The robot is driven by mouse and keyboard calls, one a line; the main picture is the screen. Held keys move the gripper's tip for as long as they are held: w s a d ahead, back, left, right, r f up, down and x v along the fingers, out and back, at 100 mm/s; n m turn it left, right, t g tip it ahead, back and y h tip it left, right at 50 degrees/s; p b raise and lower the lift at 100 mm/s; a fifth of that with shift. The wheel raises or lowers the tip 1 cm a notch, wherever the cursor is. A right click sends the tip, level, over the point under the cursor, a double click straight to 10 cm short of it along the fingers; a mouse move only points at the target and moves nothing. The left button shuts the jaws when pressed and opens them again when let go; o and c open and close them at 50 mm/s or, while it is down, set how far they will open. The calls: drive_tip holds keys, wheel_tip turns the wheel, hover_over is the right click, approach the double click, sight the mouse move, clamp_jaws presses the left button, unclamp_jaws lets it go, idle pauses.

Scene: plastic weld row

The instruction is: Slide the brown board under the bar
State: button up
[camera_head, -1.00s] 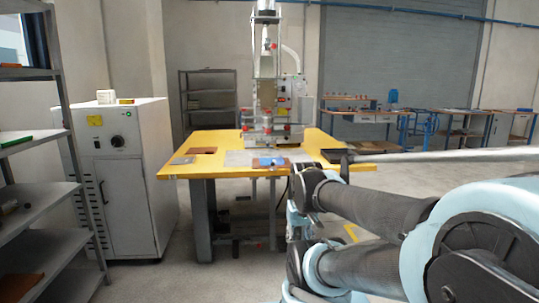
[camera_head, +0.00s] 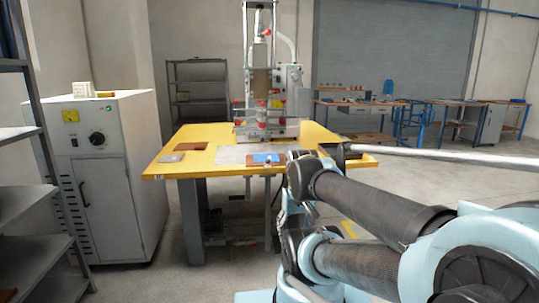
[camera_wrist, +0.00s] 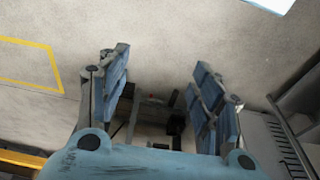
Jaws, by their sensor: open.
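A brown board (camera_head: 190,146) lies flat on the left of the yellow table (camera_head: 160,170). A second brown piece (camera_head: 285,158), with a blue item (camera_head: 265,158) on it, lies near the front edge on a grey sheet (camera_head: 230,155). The bar seems to be part of the press-like machine (camera_head: 290,105) standing at the back of the table; its gap is too small to make out. In the head view my arm hides the table's front right, and my gripper is not clearly seen.
A grey plate (camera_head: 171,158) lies at the table's left front. A white cabinet (camera_head: 100,180) stands left of the table, with a metal shelf (camera_head: 30,215) nearer me. A dark tray (camera_head: 340,152) sits at the table's right. Open floor lies to the right.

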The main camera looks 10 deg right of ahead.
drive_tip(key=w+r+t, duration=0.1)
drive_tip(key=w+r, duration=0.5)
drive_tip(key=w, duration=0.5)
drive_tip(key=t, duration=0.5)
approach(268, 160)
drive_tip(key=x, duration=0.2)
drive_tip(key=shift+x, duration=4.75)
drive_tip(key=shift+f, duration=0.1)
drive_tip(key=shift+s, duration=0.15)
drive_tip(key=c, duration=1.2)
